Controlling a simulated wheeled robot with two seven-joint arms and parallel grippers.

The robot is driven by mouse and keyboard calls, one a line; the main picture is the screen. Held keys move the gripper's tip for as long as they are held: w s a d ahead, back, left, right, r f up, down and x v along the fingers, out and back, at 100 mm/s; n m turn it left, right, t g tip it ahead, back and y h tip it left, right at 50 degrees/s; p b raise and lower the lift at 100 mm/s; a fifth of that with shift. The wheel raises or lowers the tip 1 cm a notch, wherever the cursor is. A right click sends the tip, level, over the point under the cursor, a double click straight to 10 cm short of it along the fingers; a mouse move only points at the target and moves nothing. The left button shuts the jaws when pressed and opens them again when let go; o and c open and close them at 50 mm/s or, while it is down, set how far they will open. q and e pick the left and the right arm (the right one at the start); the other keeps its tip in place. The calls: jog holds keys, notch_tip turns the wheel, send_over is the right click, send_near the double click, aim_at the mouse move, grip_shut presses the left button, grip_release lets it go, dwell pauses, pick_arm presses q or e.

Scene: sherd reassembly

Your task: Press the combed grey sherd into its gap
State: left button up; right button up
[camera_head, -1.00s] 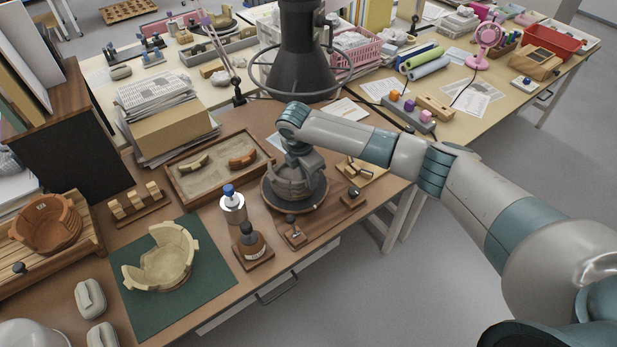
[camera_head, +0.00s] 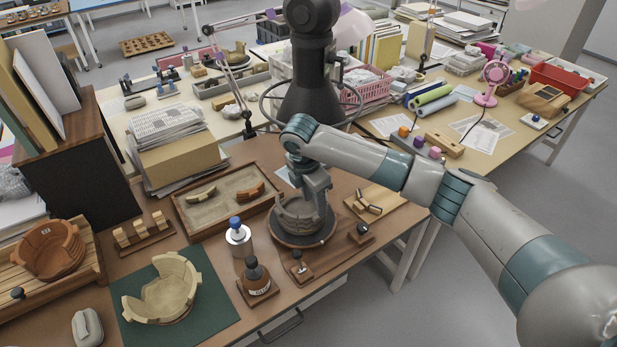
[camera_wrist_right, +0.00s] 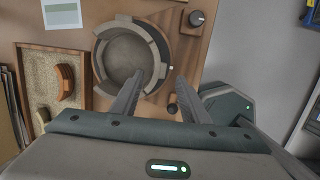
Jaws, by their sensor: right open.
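The grey vessel (camera_head: 301,214) stands on a dark round turntable (camera_head: 283,234), and its open top shows in the right wrist view (camera_wrist_right: 121,58). Its thick wall is made of grey pieces with a stepped rim. I cannot tell the combed grey sherd apart from the other wall pieces. My right gripper (camera_head: 318,194) is over the right part of the vessel. In the right wrist view its fingers (camera_wrist_right: 160,84) are apart with nothing clearly between them. The left finger overlaps the vessel's lower right wall in that view. My left gripper is in neither view.
A sand tray (camera_head: 178,213) to the left holds a pale sherd (camera_head: 201,193) and an orange sherd (camera_head: 250,192). A blue-capped jar (camera_head: 238,239) and a brown bottle (camera_head: 257,278) stand close in front. A pale broken bowl (camera_head: 165,292) sits on a green mat (camera_head: 215,318).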

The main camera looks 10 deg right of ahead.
jog(key=b+v, duration=0.2)
jog(key=v, duration=0.9)
dwell(0.6)
